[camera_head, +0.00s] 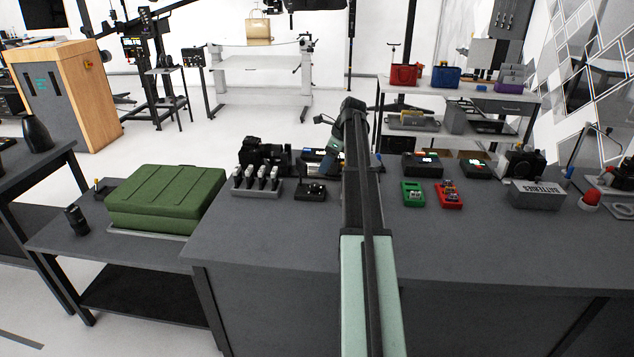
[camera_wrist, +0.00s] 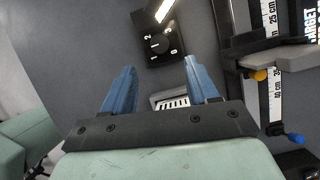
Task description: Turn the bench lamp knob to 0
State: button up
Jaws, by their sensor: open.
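The knob (camera_wrist: 160,44) is a round black dial on a small black plate with white markings, at the upper middle of the wrist view. A 2 is legible at the plate's left edge; I cannot tell the pointer's setting. A bright lit strip (camera_wrist: 164,10), possibly the lamp, is just above the plate. My gripper (camera_wrist: 159,66) has two blue fingers spread wide apart, with nothing between them. The knob lies beyond the fingertips, roughly centred between them, and looks untouched.
A ruler-marked fixture (camera_wrist: 272,60) stands at right in the wrist view. In the head view, a green box (camera_head: 413,193) and red box (camera_head: 449,194) are right of my arm. The bench front is clear.

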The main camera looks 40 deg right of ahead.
aim_at(315, 184)
jog(key=x, duration=0.9)
jog(key=c, duration=1)
